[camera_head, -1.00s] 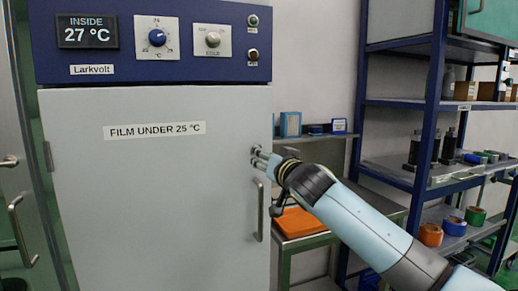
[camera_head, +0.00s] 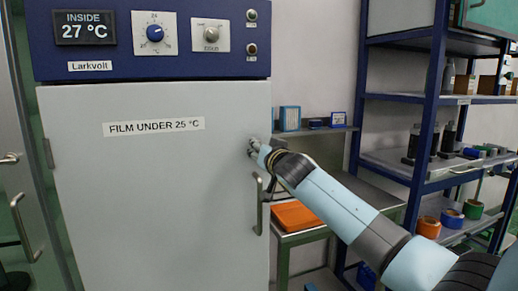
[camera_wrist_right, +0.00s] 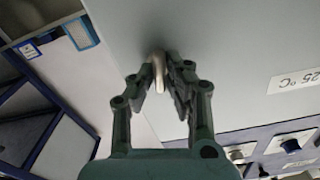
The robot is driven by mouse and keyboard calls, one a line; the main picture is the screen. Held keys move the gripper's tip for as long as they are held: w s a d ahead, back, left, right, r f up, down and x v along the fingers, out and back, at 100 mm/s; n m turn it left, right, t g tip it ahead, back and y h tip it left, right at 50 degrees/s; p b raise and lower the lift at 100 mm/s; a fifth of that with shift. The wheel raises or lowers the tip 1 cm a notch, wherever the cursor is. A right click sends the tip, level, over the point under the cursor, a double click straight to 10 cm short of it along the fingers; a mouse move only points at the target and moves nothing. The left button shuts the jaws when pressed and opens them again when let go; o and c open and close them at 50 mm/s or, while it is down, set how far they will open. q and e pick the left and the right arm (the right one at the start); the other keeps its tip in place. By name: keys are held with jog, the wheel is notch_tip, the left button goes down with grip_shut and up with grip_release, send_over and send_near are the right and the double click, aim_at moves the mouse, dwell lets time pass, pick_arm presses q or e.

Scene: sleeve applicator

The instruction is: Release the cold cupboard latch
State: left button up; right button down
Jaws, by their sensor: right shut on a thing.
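The cold cupboard (camera_head: 150,200) has a pale grey door, labelled "FILM UNDER 25 °C", which looks shut. A vertical bar handle (camera_head: 258,205) is at the door's right edge. My right gripper (camera_head: 254,149) is at the door's right edge, just above the bar handle. In the right wrist view, my right gripper (camera_wrist_right: 163,82) is shut on a small, pale metal latch lever (camera_wrist_right: 158,66) standing out from the door. The fingers hide part of the latch in both views. My left gripper is not in view.
The cupboard's blue panel has a display (camera_head: 86,28) reading 27 °C, a blue dial (camera_head: 155,33) and a grey dial (camera_head: 211,34). A side table with an orange tray (camera_head: 298,216) is right of the cupboard. A blue shelf rack (camera_head: 432,120) stands further right.

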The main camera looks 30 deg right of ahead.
jog(key=n, duration=0.2)
jog(key=shift+n, duration=0.4)
jog(key=c, duration=1.4)
grip_release()
jog(key=shift+o, duration=0.2)
jog(key=shift+s, duration=0.15)
